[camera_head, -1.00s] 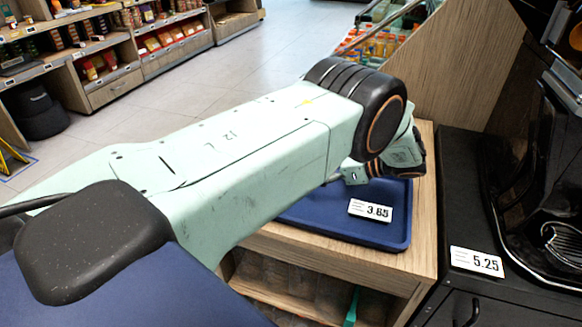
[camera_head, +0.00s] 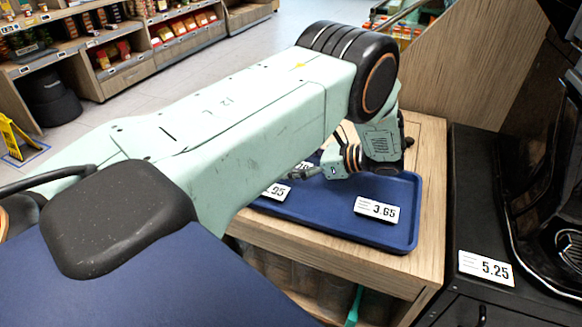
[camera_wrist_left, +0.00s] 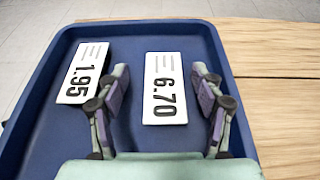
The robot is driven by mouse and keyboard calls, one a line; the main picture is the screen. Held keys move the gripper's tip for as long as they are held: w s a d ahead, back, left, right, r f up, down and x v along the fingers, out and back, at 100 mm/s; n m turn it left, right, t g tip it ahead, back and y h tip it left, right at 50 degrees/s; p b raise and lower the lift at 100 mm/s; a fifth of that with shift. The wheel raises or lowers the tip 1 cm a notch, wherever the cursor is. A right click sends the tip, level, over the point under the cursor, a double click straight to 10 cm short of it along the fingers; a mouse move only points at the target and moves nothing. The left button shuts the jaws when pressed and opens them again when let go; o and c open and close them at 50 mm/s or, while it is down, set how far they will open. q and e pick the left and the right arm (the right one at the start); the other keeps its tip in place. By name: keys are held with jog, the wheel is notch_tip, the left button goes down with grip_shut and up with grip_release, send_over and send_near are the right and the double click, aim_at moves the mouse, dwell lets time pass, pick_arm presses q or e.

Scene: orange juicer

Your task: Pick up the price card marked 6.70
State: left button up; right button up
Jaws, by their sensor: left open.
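The white price card marked 6.70 (camera_wrist_left: 165,88) lies flat in the blue tray (camera_wrist_left: 40,100), its number running lengthwise in the left wrist view. My left gripper (camera_wrist_left: 161,76) is open and empty, with one finger on each side of this card. How high the fingertips are above the tray is hard to tell. In the head view my left gripper (camera_head: 308,173) is over the left part of the tray (camera_head: 330,222), and it and the arm mostly hide the 6.70 card there. My right gripper is not in view.
A card marked 1.95 (camera_wrist_left: 85,72) lies beside the 6.70 card, near the left finger. A card marked 3.65 (camera_head: 377,209) lies at the tray's right. A card marked 5.25 (camera_head: 486,268) is on the black unit. The tray has a raised rim on a wooden counter (camera_head: 425,150).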

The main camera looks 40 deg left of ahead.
pick_arm(q)
jog(key=shift+a+f, duration=0.35)
jog(key=shift+a, duration=0.15)
jog(key=shift+d+r, duration=0.1)
jog(key=shift+r, duration=0.05)
jog(key=shift+c, duration=0.6)
jog(key=c, duration=1)
